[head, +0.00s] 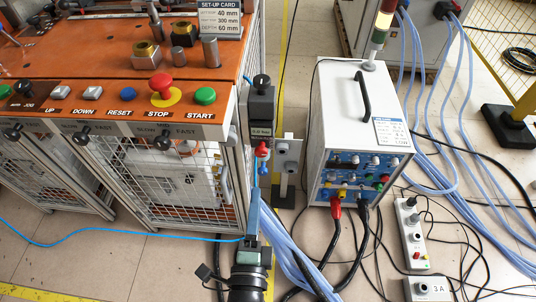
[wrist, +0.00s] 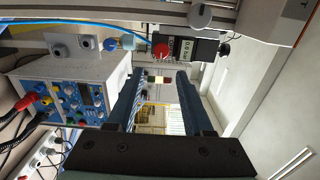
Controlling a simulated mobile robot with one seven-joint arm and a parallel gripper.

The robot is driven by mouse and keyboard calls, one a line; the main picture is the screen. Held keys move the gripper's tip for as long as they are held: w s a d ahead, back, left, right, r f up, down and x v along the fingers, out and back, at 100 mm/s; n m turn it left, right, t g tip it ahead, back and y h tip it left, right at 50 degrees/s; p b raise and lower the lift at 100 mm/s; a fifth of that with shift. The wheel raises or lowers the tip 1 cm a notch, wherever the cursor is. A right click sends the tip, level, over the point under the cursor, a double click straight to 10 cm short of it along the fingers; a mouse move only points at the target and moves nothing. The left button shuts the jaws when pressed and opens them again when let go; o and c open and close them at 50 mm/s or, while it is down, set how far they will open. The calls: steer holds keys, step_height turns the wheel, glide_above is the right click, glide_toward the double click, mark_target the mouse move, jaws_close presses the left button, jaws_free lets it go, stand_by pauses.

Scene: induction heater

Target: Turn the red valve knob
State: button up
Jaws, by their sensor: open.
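The red valve knob (head: 263,150) sits low on a dark unit with a small "0.0 bar" display, mounted at the right side of the orange-topped machine. In the wrist view the knob (wrist: 159,50) shows above the gap between my fingers, beside the dark unit (wrist: 182,50). My gripper (head: 254,203) is below the knob in the head view, its fingers pointing up the picture. In the wrist view both dark fingers (wrist: 157,78) stand apart with nothing between them. Whether a fingertip touches the knob's mount is unclear.
A white power unit (head: 340,130) with dials and cables stands to the right. The orange machine panel (head: 120,95) with push buttons is to the left. A blue hose (head: 120,233) and thick pale cables (head: 285,250) run close to my gripper. A small grey bracket box (head: 288,152) stands right of the knob.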

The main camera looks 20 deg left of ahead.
mark_target(261, 154)
steer(key=x, duration=1.2)
steer(key=shift+w+r, duration=0.1)
steer(key=shift+c, duration=0.2)
jaws_close()
